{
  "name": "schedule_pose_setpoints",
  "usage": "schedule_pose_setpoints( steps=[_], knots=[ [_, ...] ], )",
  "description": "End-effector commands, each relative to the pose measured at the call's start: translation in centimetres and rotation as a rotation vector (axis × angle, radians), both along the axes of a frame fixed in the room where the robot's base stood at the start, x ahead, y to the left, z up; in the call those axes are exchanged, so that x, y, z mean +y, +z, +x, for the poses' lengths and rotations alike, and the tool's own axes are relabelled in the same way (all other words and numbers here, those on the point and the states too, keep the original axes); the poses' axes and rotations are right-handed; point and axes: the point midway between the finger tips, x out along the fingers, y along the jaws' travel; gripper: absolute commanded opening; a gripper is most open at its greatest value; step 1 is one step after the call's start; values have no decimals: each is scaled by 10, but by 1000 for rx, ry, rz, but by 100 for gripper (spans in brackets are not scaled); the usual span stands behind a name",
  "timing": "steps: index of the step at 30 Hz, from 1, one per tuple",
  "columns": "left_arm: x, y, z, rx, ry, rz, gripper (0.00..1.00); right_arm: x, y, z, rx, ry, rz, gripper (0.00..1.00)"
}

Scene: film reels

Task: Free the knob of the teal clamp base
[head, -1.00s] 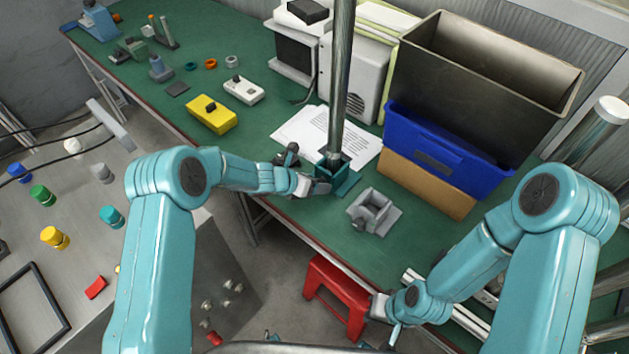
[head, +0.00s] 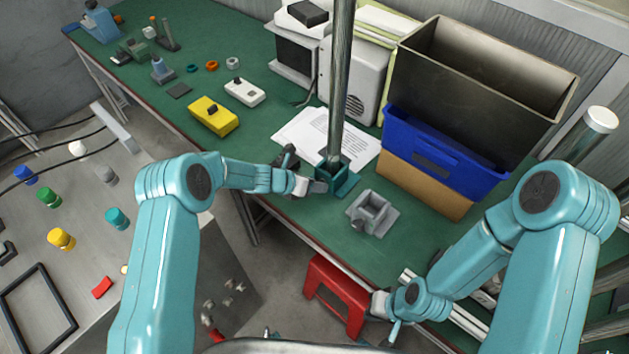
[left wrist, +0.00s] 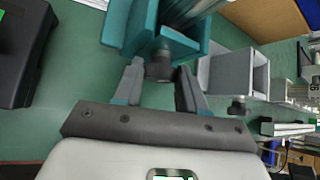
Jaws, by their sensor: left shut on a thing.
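The teal clamp base (head: 345,184) sits on the green table near its front edge, with a tall metal pole (head: 339,90) rising from it. In the left wrist view the teal base (left wrist: 117,22) shows at the top, with its dark round knob (left wrist: 158,66) facing my gripper. My left gripper (head: 322,187) is at the front left side of the base. In the left wrist view its two fingers (left wrist: 160,80) are shut on the knob, one on each side. My right gripper (head: 382,308) is low, by the table's front edge; its fingers are too small to read.
A grey clamp base (head: 372,212) stands just right of the teal one. Paper sheets (head: 300,130) lie behind it. A blue bin (head: 440,160) and a large dark bin (head: 485,75) are stacked at the back right. A red stool (head: 335,290) stands below the table edge.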

Motion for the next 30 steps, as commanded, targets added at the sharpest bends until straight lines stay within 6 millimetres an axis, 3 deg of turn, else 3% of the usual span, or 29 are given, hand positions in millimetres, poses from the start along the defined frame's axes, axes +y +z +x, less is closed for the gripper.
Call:
schedule_pose_setpoints(
  steps=[2,18,30],
  knots=[
    [1,-1,1,30,-1,-44,10,0,2,0,0,0,0,0],
    [4,-8,4,241,-1,-334,10,0,-61,0,0,0,0,0],
    [4,-4,4,288,1,-397,10,0,-72,0,0,0,0,0]
  ],
)
